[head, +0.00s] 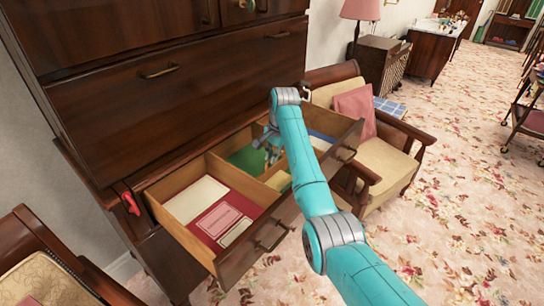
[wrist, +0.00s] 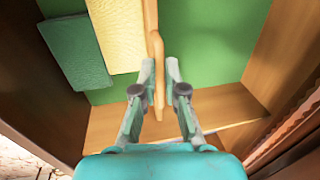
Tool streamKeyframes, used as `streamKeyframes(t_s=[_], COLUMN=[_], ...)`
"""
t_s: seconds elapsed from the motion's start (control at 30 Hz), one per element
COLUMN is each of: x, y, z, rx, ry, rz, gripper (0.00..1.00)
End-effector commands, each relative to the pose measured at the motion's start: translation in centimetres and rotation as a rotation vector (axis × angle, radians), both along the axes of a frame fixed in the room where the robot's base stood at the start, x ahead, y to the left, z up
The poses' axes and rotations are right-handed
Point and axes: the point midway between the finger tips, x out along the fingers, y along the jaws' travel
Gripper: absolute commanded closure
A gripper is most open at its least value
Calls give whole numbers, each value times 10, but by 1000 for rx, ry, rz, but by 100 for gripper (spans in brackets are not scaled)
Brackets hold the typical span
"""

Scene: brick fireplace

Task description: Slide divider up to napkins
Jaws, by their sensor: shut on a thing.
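The wooden divider (wrist: 157,52) is a thin upright board across the green-lined compartment in the wrist view. My gripper (wrist: 160,78) has a finger on each side of it and is shut on it near its end. Folded cloths that look like the napkins lie left of the divider: a pale yellow one (wrist: 118,35) and a teal one (wrist: 75,50). A green gap shows between the yellow cloth and the divider near my gripper. In the head view my gripper (head: 271,152) is down inside the open drawer, and my arm hides part of this compartment.
The open drawer (head: 234,262) has wooden walls close around my gripper. Its left compartment holds a cream sheet (head: 195,199) and red and pink flat items (head: 220,219). An armchair (head: 390,163) stands close at the drawer's right end. Flowered carpet (head: 455,215) lies open further right.

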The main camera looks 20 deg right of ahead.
Motion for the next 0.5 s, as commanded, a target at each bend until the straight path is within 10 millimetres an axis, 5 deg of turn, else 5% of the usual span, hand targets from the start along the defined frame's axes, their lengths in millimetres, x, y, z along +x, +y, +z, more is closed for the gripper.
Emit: streamKeyframes(t_s=[0.1, 0.13, 0.23, 0.5], x=[0, 0, 0, 0], y=[1, 0, 0, 0], z=[0, 0, 0, 0], rx=[1, 1, 1, 1], ry=[0, 0, 1, 1], rz=[1, 1, 0, 0], gripper=[100, 85, 64, 64])
